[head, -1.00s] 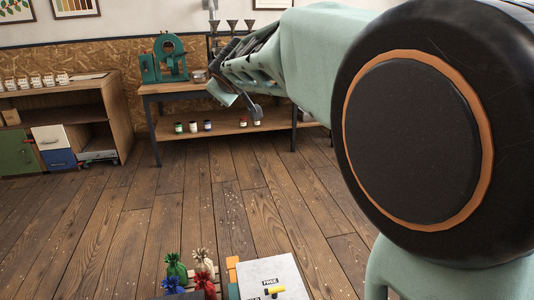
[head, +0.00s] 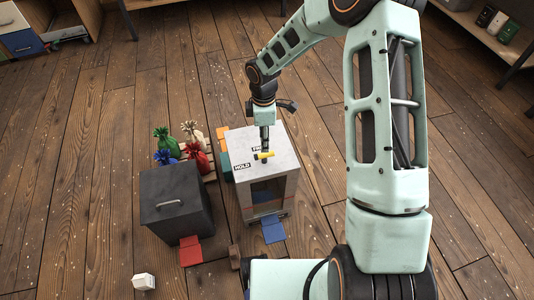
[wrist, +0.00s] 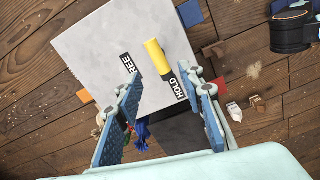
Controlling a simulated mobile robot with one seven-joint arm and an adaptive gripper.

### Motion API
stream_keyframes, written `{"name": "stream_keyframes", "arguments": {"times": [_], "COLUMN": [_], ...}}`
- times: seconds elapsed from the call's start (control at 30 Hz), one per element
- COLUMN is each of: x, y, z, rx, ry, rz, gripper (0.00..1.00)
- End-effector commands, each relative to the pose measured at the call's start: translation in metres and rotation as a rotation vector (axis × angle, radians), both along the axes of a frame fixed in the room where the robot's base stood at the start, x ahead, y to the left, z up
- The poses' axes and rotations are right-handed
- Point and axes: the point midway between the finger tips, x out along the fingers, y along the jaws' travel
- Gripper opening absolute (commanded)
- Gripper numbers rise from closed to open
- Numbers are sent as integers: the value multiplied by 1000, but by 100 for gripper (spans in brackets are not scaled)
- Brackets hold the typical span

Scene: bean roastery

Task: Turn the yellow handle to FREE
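The yellow handle (head: 265,155) is a short bar on the pale grey top of a box (head: 268,182). In the wrist view the handle (wrist: 157,57) lies just beyond my fingertips, with one end close to the black HOLD label (wrist: 173,87). The FREE label (wrist: 128,64) is to its left, apart from the handle. My gripper (head: 264,143) points down over the box top, at or just above the handle; contact cannot be told. In the wrist view my gripper (wrist: 161,82) is open, with nothing between its blue-padded fingers.
A dark box (head: 176,203) with a metal handle stands left of the pale box. Several coloured sacks (head: 183,148) sit behind it. Red (head: 190,250) and blue (head: 273,229) flaps lie in front. A small white object (head: 144,282) is on the floor. Open floor lies left.

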Motion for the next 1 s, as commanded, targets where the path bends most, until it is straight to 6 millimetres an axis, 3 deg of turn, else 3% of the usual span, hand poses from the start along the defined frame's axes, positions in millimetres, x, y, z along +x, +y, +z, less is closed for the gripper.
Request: {"name": "stream_keyframes", "arguments": {"times": [0.5, 0.7, 1.0], "x": [1, 1, 1], "y": [0, 0, 0], "z": [-88, -101, -102], "rx": [-2, -2, -2], "ry": [-2, -4, -4], "rz": [-1, -1, -1], "gripper": [36, 36, 34]}}
